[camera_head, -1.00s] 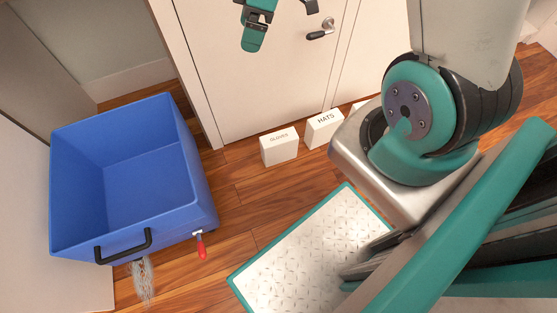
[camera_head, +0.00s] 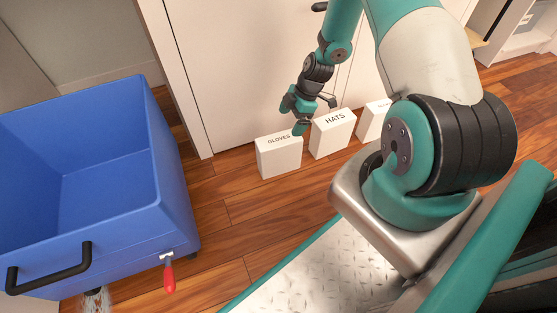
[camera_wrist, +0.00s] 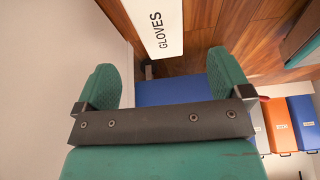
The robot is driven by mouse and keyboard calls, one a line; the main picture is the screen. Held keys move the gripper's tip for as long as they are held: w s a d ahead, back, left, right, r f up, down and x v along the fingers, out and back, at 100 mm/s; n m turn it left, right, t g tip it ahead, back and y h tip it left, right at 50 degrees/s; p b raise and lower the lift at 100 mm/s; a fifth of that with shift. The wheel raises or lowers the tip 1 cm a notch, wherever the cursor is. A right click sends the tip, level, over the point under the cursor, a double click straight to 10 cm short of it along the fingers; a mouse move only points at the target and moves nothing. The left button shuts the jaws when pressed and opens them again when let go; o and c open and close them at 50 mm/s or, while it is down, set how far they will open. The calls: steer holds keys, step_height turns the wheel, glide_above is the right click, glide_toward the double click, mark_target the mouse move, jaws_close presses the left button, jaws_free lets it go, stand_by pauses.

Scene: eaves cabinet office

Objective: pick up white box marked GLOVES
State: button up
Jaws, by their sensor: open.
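The white box marked GLOVES (camera_head: 280,160) stands upright on the wooden floor against the pale door. My gripper (camera_head: 296,113) is open and empty, close above the top right of this box in the head view. In the wrist view the GLOVES box (camera_wrist: 150,22) shows at the top, beyond and between the two green fingers of my gripper (camera_wrist: 165,78). The fingers do not enclose it there. Whether a finger touches the box I cannot tell.
A white HATS box (camera_head: 333,135) stands close to the right of the GLOVES box. Another white box (camera_head: 371,122) is farther right, partly hidden by my arm. A large blue bin (camera_head: 105,180) with a red-handled clamp (camera_head: 169,278) stands at left. Floor before the boxes is clear.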

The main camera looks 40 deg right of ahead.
mark_target(282, 138)
steer(key=b+x, duration=0.2)
steer(key=x, duration=0.4)
steer(key=shift+b, duration=0.3)
steer(key=b+x, duration=0.4)
steer(key=x, duration=0.1)
steer(key=shift+d+f, duration=0.1)
steer(key=shift+f, duration=0.1)
steer(key=shift+r, duration=0.1)
steer(key=shift+f, duration=0.25)
steer(key=shift+c, duration=0.4)
steer(key=c, duration=1.4)
steer(key=shift+w+r, duration=0.1)
